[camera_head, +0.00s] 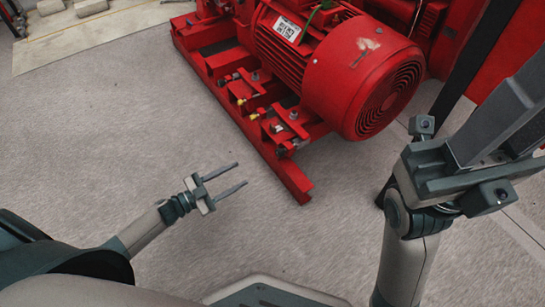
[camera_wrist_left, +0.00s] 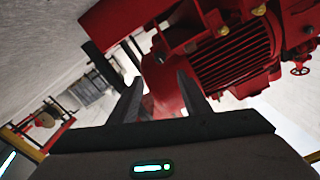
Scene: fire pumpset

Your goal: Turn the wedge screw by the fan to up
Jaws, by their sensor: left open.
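The red motor's fan cover (camera_head: 345,80), with its round grille (camera_head: 390,100), is at the upper right of the head view. Beside it on the red base frame (camera_head: 292,178) sit small metal screws, one nearest the fan (camera_head: 293,115); their exact turn is too small to tell. My left gripper (camera_head: 242,174) is open and empty, apart from the frame and left of its near end. Its fingers (camera_wrist_left: 158,78) show spread in the left wrist view, with red machinery beyond. My right arm's end (camera_head: 440,180) is large at the right; its finger opening cannot be made out.
The finned red motor body (camera_wrist_left: 235,60) fills the upper right of the wrist view, and a red handwheel (camera_wrist_left: 299,70) is at its right edge. Grey floor (camera_head: 110,130) is clear around my left gripper. A pale slab (camera_head: 75,40) lies at the upper left.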

